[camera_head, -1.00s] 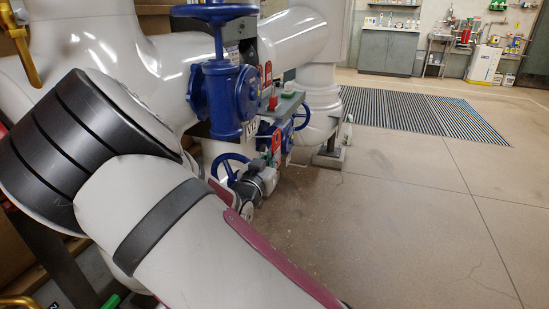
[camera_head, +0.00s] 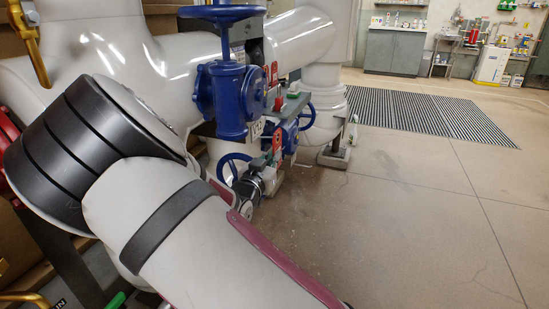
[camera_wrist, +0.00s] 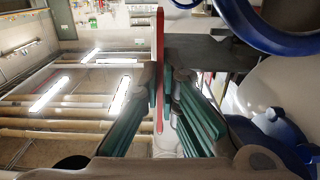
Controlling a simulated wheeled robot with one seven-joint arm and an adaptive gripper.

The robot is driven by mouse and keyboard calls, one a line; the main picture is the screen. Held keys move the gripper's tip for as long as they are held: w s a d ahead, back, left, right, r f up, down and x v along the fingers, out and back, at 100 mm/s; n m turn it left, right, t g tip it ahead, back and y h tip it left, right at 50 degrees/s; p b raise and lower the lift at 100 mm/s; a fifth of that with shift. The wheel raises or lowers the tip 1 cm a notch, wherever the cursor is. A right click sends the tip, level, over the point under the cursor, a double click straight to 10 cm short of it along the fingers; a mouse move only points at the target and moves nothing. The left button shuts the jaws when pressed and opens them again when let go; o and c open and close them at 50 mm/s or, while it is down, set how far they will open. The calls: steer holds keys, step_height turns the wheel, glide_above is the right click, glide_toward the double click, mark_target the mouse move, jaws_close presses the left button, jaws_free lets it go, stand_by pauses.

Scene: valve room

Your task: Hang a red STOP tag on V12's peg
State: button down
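In the wrist view my gripper (camera_wrist: 161,85) has its two teal-padded fingers closed on a thin red tag (camera_wrist: 160,50), seen edge-on and pointing ahead. In the head view the gripper (camera_head: 268,163) appears small, low beside the blue valves, and a red piece (camera_head: 277,142) at its tip looks like the held tag. The large blue valve (camera_head: 229,95) carries a white label (camera_head: 257,129), too small to read surely. Another red tag (camera_head: 275,74) shows beside it, near the pipe. I cannot make out V12's peg.
A blue handwheel (camera_wrist: 275,28) curves close at the wrist view's upper right. A small blue handwheel (camera_head: 233,167) is beside the gripper. White pipes (camera_head: 300,38) run behind. Open floor (camera_head: 420,215) lies to the right, with a floor grating (camera_head: 425,110) beyond.

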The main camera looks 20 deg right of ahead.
steer(key=shift+w+a, duration=0.35)
steer(key=shift+a, duration=0.1)
steer(key=shift+w+a, duration=0.1)
steer(key=shift+a, duration=0.1)
steer(key=shift+w+a+f, duration=0.3)
steer(key=shift+a+f, duration=0.1)
steer(key=shift+f, duration=0.25)
stand_by(1.0)
steer(key=c, duration=1.7)
jaws_free()
